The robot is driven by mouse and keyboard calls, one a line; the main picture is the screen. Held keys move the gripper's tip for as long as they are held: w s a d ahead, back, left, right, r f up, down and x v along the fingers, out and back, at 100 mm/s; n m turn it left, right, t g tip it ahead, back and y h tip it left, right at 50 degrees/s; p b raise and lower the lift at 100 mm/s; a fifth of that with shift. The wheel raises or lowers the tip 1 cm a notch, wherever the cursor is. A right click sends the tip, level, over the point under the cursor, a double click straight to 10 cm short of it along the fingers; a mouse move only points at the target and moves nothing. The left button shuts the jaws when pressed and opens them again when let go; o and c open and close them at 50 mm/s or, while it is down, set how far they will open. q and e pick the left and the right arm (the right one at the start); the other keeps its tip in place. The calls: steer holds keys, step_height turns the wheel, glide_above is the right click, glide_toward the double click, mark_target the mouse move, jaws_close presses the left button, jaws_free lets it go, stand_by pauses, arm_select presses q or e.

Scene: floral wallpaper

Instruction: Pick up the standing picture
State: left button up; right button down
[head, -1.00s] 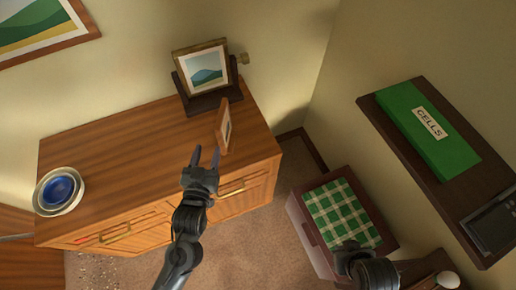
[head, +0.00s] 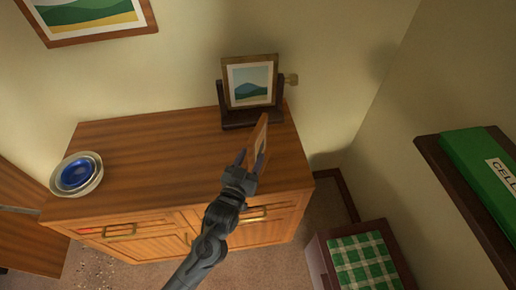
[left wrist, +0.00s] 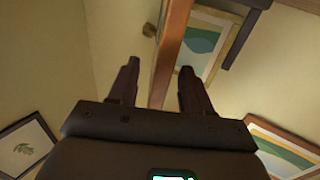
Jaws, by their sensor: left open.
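A small wood-framed picture (head: 260,133) stands on the dresser top, seen nearly edge-on. My left gripper (head: 250,157) is open at its near side, and its right finger overlaps the lower part of the frame in the head view. In the left wrist view, the frame's brown edge (left wrist: 172,45) runs between the two open fingers of my left gripper (left wrist: 159,70). I cannot tell how deep it sits between them, and no grip shows. My right gripper is out of view.
A larger picture in a dark stand (head: 250,82) is close behind on the wooden dresser (head: 170,150). Nested bowls (head: 77,174) sit at its left end. A dark shelf (head: 455,185) with a green box (head: 480,155) and a green-checked low cabinet (head: 362,262) are at right.

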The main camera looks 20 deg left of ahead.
mark_target(258, 147)
arm_select(q)
steer(key=shift+w+f, duration=0.1)
steer(key=shift+w, duration=0.15)
steer(key=shift+w+b, duration=0.75)
steer(key=shift+w, duration=1.6)
steer(key=shift+s+a, duration=0.1)
jaws_close()
